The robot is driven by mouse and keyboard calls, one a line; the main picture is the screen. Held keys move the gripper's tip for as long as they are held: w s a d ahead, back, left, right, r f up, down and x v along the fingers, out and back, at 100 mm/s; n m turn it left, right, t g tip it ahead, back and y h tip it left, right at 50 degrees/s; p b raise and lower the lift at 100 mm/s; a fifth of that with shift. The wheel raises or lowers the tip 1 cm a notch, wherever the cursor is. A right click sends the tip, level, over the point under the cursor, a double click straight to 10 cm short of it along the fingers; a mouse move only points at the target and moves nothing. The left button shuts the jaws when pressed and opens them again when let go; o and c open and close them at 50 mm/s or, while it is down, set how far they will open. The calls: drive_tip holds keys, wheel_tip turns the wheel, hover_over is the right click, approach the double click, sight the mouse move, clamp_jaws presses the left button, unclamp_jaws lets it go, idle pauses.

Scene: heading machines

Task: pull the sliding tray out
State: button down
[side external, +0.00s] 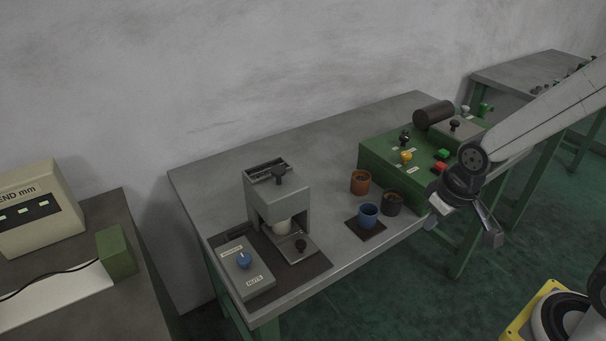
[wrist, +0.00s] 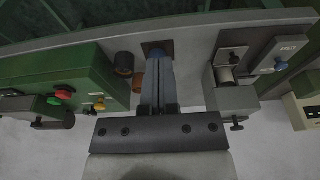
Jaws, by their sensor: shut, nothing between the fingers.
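The sliding tray (side external: 310,248) is a flat grey plate with a black knob (side external: 300,244) at its front. It sits in the opening of a small grey machine (side external: 265,197), its front end sticking out. A pale round part (side external: 281,227) shows in the opening above it. In the wrist view the machine (wrist: 235,98) is to the right of my fingers. My gripper (side external: 492,236) is shut and empty, beyond the table's front edge near the green box, well right of the tray. Its closed fingers (wrist: 158,62) hide part of the table in the wrist view.
A grey box with a blue knob (side external: 244,260) stands left of the tray. An orange cup (side external: 360,181), a blue cup (side external: 368,214) and a dark cup (side external: 392,204) stand between machine and green box (side external: 385,165).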

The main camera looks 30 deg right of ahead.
drive_tip(key=c, duration=1.3)
unclamp_jaws()
drive_tip(key=o, duration=0.7)
drive_tip(key=shift+w+a, duration=0.1)
drive_tip(key=shift+w, duration=0.05)
drive_tip(key=shift+o, duration=1.1)
drive_tip(key=shift+w+a, duration=0.2)
drive_tip(key=shift+w, duration=0.15)
drive_tip(key=n+t+y, duration=0.2)
drive_tip(key=n, duration=0.3)
approach(301, 243)
drive_tip(key=shift+w+a+f, duration=0.2)
drive_tip(key=shift+w+f, duration=0.15)
drive_tip(key=shift+f, duration=0.05)
drive_tip(key=shift+f+g, duration=0.2)
drive_tip(key=shift+g, duration=0.1)
drive_tip(key=shift+x, duration=3.65)
drive_tip(key=shift+w+d, duration=0.1)
